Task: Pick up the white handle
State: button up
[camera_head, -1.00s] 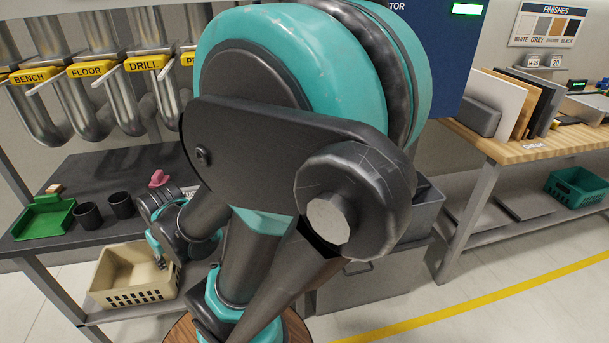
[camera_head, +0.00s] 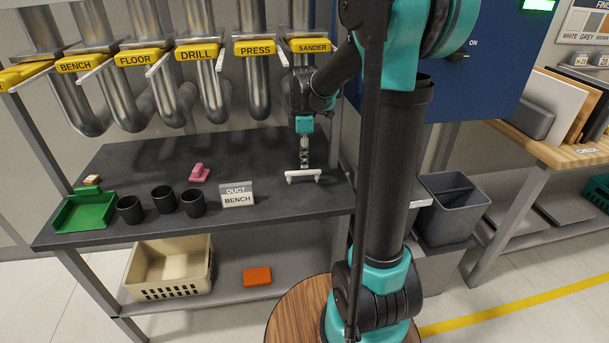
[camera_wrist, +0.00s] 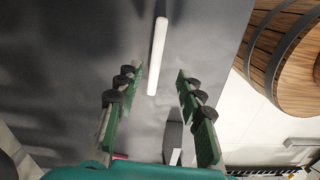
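The white handle (camera_head: 303,176) lies on the dark bench top near its right end. It has a long bar with short legs. My gripper (camera_head: 304,166) points down just above it in the head view. In the wrist view the white handle (camera_wrist: 158,56) shows as a long bar ahead of the two green-padded fingers of my gripper (camera_wrist: 158,78). The fingers are spread apart with a clear gap between them, and the lower end of the bar lies in line with that gap. I cannot tell the exact height left between fingertips and handle.
Labelled pipes hang behind. A beige basket (camera_head: 168,268) and an orange block (camera_head: 257,276) are on the shelf below.

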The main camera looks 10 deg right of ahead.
aim_at(303, 171)
jog(key=shift+w+a+n, duration=0.1)
jog(key=shift+w+n, duration=0.2)
jog(key=shift+w, duration=0.05)
jog(key=shift+f, duration=3.7)
grip_shut()
